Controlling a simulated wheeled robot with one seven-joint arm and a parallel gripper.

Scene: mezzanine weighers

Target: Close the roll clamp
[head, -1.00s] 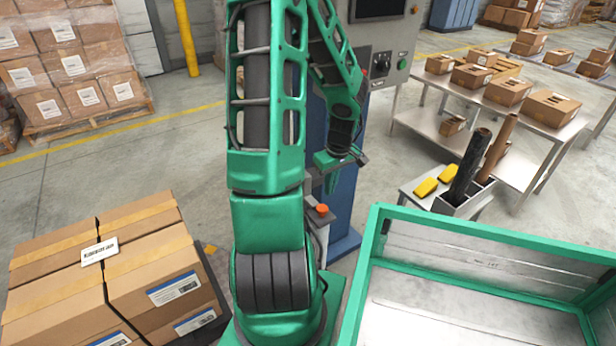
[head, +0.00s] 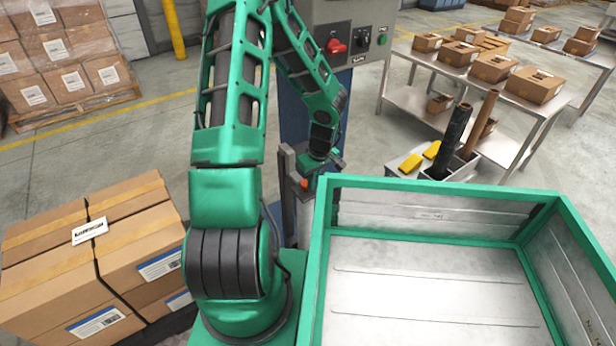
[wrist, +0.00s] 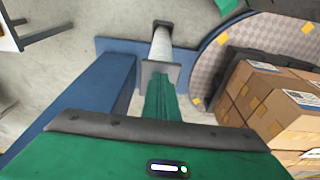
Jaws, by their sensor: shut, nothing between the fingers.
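The film roll carriage is at the blue column (head: 296,115). An orange knob (head: 304,184) shows there in the head view, just below my gripper (head: 316,176) and partly covered by it. In the wrist view a pale roll or cylinder (wrist: 161,46) stands between a dark end piece and a grey plate (wrist: 160,69). My gripper's green fingers (wrist: 159,90) are together and empty, with their tips close to the grey plate. I cannot tell whether they touch it. I cannot make out the clamp itself or its position.
A control panel (head: 349,40) with a red switch sits above the blue column. A green-rimmed crate (head: 432,185) stands to the right, close to my arm. Boxes (head: 135,235) are stacked at the left. In the wrist view a blue base (wrist: 80,95) lies left of my fingers.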

